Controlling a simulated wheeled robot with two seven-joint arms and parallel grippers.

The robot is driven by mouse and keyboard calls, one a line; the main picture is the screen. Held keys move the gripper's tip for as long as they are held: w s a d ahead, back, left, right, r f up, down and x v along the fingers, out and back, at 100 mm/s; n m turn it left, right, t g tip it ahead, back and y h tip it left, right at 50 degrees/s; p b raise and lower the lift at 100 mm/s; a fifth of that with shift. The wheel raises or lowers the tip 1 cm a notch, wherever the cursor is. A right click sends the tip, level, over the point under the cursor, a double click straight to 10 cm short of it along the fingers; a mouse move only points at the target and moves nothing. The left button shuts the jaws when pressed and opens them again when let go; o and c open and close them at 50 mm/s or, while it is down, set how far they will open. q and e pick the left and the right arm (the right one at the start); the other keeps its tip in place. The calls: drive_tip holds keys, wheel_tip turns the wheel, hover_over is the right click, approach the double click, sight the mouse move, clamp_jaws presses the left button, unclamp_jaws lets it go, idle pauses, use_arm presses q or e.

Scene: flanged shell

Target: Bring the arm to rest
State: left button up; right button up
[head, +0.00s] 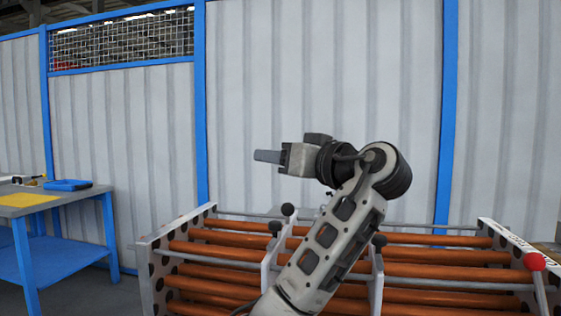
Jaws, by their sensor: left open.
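My left arm (335,240) rises from the bottom middle of the head view and bends at its upper joint. My left gripper (268,157) points to the left, in the air above the far edge of the tube rack. It is open, with nothing seen between its fingers; one finger shows clearly and the other is partly hidden. My right gripper is not in view.
Below the arm is a rack (150,285) of copper-coloured tubes (205,263), with black knobs and a red knob (534,262). A blue table (88,203) with a yellow sheet (28,200) stands left. A blue-framed corrugated wall (270,80) closes the back.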

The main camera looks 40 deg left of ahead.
use_arm(q)
drive_tip(key=shift+s+d+r, duration=0.25)
drive_tip(key=shift+s, duration=0.2)
